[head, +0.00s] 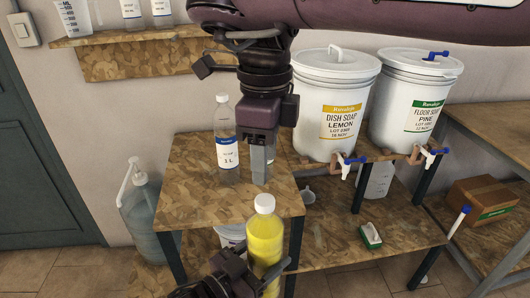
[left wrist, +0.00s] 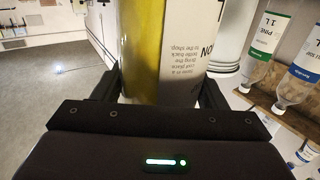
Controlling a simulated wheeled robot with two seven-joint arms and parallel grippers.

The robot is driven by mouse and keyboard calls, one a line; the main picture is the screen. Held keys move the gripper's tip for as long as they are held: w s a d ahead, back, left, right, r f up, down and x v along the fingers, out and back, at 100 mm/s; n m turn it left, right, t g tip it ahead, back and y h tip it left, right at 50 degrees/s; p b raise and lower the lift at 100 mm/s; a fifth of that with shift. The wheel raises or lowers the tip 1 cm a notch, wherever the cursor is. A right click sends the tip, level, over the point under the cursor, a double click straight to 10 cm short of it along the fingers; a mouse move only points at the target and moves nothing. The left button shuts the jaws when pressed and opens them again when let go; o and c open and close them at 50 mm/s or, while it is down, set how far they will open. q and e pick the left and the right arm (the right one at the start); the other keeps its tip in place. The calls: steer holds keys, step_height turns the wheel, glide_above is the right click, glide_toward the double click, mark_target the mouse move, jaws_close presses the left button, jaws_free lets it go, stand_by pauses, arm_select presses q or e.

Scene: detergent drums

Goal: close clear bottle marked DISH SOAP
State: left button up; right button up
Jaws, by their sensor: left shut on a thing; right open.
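A clear bottle of yellow liquid (head: 264,245) stands upright in front of the small table, with a white cap (head: 264,203) on its top. How tightly the cap sits cannot be told. My left gripper (head: 262,266) is shut around the bottle's body. The left wrist view shows the yellow bottle (left wrist: 143,45) between the fingers, with part of a white label; DISH SOAP cannot be read on it. My right gripper (head: 259,166) points down over the small table, behind and above the cap, open and apart from it.
A clear bottle with a blue label (head: 227,150) stands on the small table (head: 200,195), left of my right gripper. Another bottle is partly hidden behind that gripper. The lemon dish soap drum (head: 333,100) and the pine drum (head: 410,100) stand on the shelf to the right.

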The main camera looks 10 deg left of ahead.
mark_target(265, 199)
steer(key=shift+f, duration=4)
